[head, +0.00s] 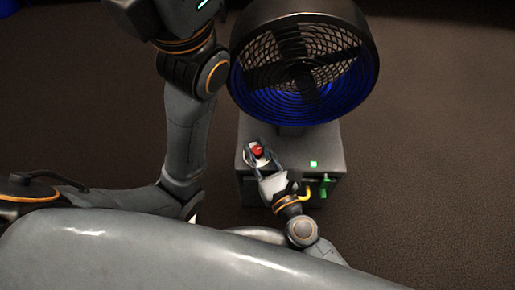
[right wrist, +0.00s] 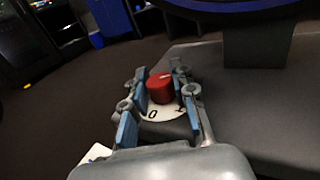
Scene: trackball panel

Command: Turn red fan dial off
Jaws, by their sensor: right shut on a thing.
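The red dial (head: 257,149) sits on a round white plate on top of the grey box (head: 326,146) under the fan. In the right wrist view the red dial (right wrist: 160,88) has a pale mark on top. The white plate (right wrist: 163,113) shows a "0" on its near left part and another mark partly hidden by a finger. My right gripper (head: 257,157) is shut on the dial, with its blue-padded fingers on either side of it in the right wrist view (right wrist: 161,92). My left arm rises out of the top of the head view, and its gripper is not seen.
A large black fan (head: 304,62) with a blue-lit rim stands on the box, close behind the dial. A green light (head: 313,163) is on the box top. A green part (head: 325,187) and a yellow part (head: 306,191) are at its front. Brown floor surrounds it.

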